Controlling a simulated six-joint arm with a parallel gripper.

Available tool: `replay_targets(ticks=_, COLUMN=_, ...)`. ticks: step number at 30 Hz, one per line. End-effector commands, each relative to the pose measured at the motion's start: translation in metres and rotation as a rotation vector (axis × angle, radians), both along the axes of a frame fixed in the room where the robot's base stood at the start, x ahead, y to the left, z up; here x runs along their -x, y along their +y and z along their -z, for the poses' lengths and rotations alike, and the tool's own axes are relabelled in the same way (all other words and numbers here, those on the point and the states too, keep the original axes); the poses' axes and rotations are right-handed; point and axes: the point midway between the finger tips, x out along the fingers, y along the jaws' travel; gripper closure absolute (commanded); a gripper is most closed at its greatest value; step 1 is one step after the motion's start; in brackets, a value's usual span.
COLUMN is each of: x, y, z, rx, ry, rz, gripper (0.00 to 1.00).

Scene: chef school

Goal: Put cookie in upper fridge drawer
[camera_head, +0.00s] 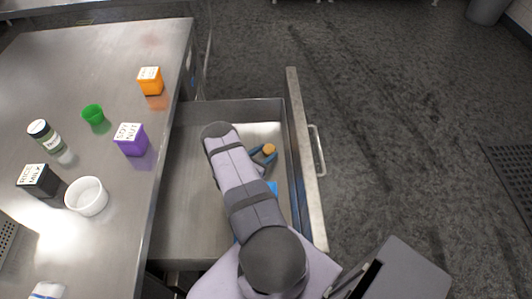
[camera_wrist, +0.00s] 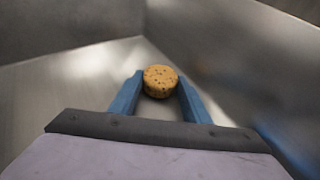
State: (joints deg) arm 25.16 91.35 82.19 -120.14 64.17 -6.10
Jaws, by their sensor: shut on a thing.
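The cookie (camera_wrist: 160,80) is a round, tan disc with dark specks. It sits between the two blue fingertips of my gripper (camera_wrist: 158,97), which is shut on it. In the head view the cookie (camera_head: 269,149) shows as a small orange-tan spot at the tip of my gripper (camera_head: 264,156). The open metal fridge drawer (camera_head: 190,215) lies below, and my gripper is inside the outline of its walls. I cannot tell whether the cookie touches the drawer floor. My arm hides the middle of the drawer.
The steel counter (camera_head: 90,225) at left holds a purple box (camera_head: 131,140), an orange box (camera_head: 151,81), a green cup (camera_head: 93,113), a jar (camera_head: 45,137), a black box (camera_head: 38,180) and a white bowl (camera_head: 86,196). The drawer front with handle (camera_head: 318,150) stands at right.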

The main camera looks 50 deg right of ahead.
Motion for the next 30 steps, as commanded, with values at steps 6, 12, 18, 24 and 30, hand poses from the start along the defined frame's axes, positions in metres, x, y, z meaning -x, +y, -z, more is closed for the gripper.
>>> replay_targets(ticks=6, x=-0.0001, y=-0.0001, z=0.0004, rx=0.0, ry=0.0, rz=0.0, gripper=0.79)
replay_targets(ticks=12, x=-0.0002, y=-0.0001, z=0.005, rx=0.0, ry=0.0, rz=0.0, gripper=0.79)
replay_targets(ticks=18, x=-0.0001, y=0.0, z=0.0031, rx=0.0, ry=0.0, rz=0.0, gripper=0.38)
replay_targets(ticks=24, x=-0.0002, y=-0.0001, z=0.0024, rx=0.0, ry=0.0, rz=0.0, gripper=0.38)
replay_targets(ticks=30, x=-0.0001, y=0.0075, z=-0.0049, rx=-0.001, ry=0.001, rz=-0.003, gripper=0.38)
